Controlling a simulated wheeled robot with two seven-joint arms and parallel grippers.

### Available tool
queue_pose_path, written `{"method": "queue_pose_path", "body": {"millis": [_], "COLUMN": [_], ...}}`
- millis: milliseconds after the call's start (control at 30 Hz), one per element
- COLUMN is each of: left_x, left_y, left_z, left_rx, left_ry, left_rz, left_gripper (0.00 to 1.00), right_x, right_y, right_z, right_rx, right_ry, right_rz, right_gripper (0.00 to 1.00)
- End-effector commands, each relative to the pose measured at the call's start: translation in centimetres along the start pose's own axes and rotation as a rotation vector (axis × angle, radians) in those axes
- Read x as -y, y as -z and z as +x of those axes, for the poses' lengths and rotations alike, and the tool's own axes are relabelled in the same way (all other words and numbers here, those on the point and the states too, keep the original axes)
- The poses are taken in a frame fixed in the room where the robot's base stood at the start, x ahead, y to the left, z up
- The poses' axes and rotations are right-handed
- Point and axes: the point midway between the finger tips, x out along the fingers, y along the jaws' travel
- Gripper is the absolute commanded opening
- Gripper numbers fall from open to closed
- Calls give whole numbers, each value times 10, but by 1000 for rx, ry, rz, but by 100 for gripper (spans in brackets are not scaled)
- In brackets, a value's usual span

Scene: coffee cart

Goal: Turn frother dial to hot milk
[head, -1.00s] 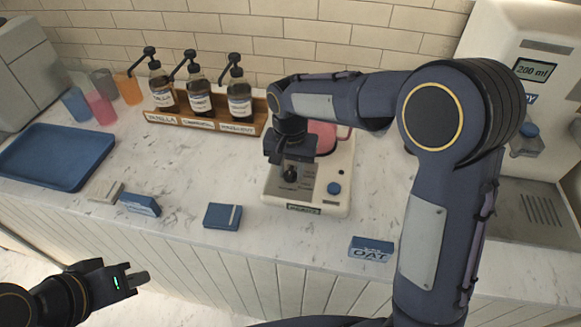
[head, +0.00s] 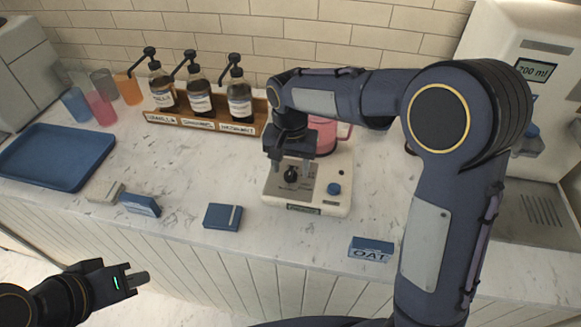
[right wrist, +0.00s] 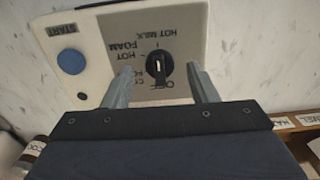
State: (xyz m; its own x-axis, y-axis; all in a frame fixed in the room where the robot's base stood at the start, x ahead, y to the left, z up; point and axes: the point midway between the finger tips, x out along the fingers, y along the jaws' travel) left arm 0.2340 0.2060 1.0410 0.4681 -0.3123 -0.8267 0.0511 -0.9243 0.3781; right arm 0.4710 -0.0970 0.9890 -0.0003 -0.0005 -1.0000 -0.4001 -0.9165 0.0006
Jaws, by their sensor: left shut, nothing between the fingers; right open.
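The frother (head: 345,178) is a cream-white machine on the counter with a grey dial panel. Its black dial (head: 291,175) also shows in the right wrist view (right wrist: 159,68), where the panel appears upside down. HOT MILK is printed above the dial there and OFF below it. The dial has a white mark, but I cannot tell which end points. My right gripper (right wrist: 162,74) is open, with one finger on each side of the dial; contact is not clear. It also shows in the head view (head: 290,166). My left gripper (head: 139,279) is shut and empty, in front of the counter.
A blue button (head: 334,188) marked START sits beside the dial. A pink pitcher (head: 323,135) is on the frother's back part. Syrup bottles (head: 200,98) stand behind, left. Small blue boxes (head: 222,216) and an OAT carton (head: 371,249) lie near the front edge.

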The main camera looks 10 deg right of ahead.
Motion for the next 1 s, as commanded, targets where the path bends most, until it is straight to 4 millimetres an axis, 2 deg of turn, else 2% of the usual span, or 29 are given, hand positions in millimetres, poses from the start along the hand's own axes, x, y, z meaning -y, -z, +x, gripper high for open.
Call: {"method": "queue_pose_path", "body": {"millis": [200,400,1000], "left_x": [1,1,1], "left_y": [-1,-1,-1], "left_z": [1,1,1], "left_rx": [0,0,0], "left_ry": [0,0,0], "left_rz": [0,0,0], "left_gripper": [0,0,0], "right_x": [0,0,-3], "right_y": [1,0,0], "right_z": [-40,-62,-67], "right_rx": [-4,-2,0], "right_ry": [5,2,8], "right_rz": [0,0,0], "right_gripper": [53,53,53]}}
